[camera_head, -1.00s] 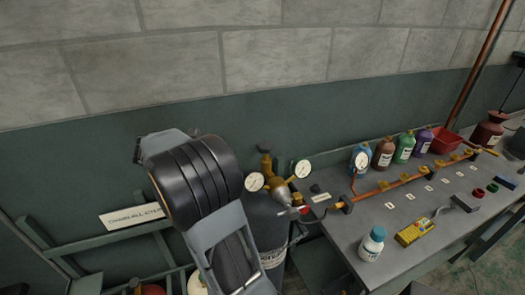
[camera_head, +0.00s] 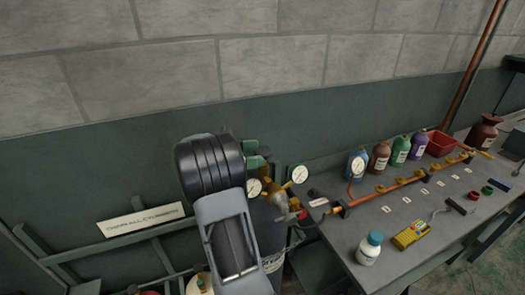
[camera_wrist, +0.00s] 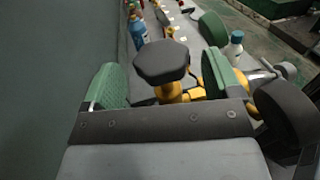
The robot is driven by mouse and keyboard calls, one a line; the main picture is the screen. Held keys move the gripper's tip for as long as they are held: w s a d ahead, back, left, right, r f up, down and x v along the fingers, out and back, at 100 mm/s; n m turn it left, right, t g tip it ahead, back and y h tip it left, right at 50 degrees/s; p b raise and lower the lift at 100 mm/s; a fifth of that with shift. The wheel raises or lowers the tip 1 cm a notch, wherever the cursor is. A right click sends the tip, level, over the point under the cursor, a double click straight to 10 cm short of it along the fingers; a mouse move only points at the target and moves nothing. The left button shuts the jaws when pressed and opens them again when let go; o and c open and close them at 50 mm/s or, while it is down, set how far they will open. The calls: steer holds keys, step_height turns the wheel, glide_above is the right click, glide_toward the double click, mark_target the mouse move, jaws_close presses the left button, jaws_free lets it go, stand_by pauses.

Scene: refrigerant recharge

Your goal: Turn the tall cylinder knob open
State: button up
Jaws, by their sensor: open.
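The tall dark grey cylinder (camera_head: 272,240) stands at the wall, left of the bench, partly hidden by my arm. Its brass valve and regulator (camera_head: 278,200) carry two white gauges. The dark knob (camera_wrist: 162,62) sits on top of a yellow valve body (camera_wrist: 168,92) in the wrist view. My gripper (camera_wrist: 160,80) is open, with one green-padded finger to the left of the knob and one to the right. I see gaps on both sides of the knob. In the head view the gripper (camera_head: 258,155) is at the valve top, and the knob cannot be made out.
The grey bench (camera_head: 375,220) to the right holds a copper pipe (camera_head: 385,188) with brass valves, several bottles, a red bin (camera_head: 441,143), a white bottle (camera_head: 369,248) and a yellow meter (camera_head: 411,234). A sign (camera_head: 140,220) marks the rack at left. The wall is close behind.

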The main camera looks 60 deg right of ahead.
steer(key=shift+x, duration=1.5)
